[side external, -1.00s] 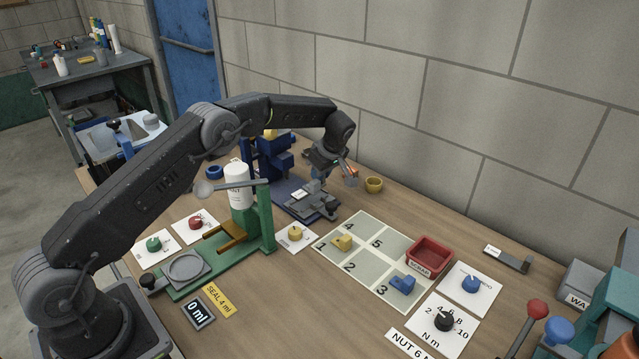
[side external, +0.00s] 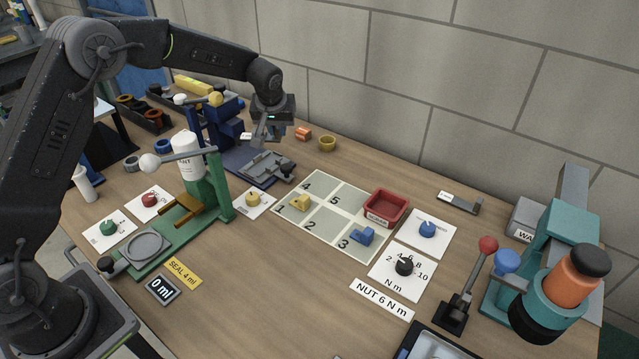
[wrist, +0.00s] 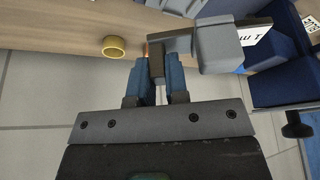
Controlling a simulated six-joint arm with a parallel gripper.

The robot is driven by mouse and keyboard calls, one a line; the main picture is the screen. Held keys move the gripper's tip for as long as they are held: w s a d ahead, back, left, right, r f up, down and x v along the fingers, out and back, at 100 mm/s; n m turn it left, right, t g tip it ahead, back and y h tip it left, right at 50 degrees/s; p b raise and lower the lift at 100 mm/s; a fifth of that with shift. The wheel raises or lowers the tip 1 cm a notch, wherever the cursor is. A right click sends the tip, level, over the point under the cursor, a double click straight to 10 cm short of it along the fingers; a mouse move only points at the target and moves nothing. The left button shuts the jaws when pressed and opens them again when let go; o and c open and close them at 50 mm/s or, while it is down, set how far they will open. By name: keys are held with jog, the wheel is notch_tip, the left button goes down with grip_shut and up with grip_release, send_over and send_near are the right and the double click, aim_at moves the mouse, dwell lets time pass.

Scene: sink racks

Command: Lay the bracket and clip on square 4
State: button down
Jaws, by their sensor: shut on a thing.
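In the wrist view my gripper (wrist: 157,72) is shut on a grey bracket-like part (wrist: 220,45), whose dark brown end lies between the blue fingers. I cannot tell whether a clip is fitted to it. Square 4 (side external: 322,188) is the bare back-left square of the numbered mat. An orange piece (side external: 303,133) lies on the bench right of my gripper.
A yellow ring (side external: 327,143) stands near the wall. A red tray (side external: 385,208) borders the mat on the right. The green dispenser stand (side external: 215,180) with a white bottle stands left of the mat.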

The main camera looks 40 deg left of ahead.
jog(key=m+h, duration=0.1)
jog(key=m, duration=0.1)
jog(key=s+d+m+h, duration=0.1)
jog(key=m, duration=0.2)
jog(key=s+d+m+h, duration=0.1)
jog(key=m, duration=0.1)
jog(key=shift+s+d+r+m+t, duration=0.1)
jog(key=shift+d+r+m+t, duration=0.1)
jog(key=shift+m+t, duration=0.15)
jog(key=s+m+h, duration=0.1)
jog(key=m, duration=0.3)
jog(key=m+g+h, duration=0.2)
jog(key=m, duration=0.2)
send_over(329, 196)
jog(key=s+a, duration=0.1)
jog(key=shift+t, duration=0.25)
notch_tip(329, 196, down, 7)
jog(key=shift+a+r, duration=0.1)
jog(key=shift+r, duration=0.1)
jog(key=shift+f, duration=2.05)
jog(key=shift+f, duration=0.1)
jog(key=c, duration=1.1)
grip_release()
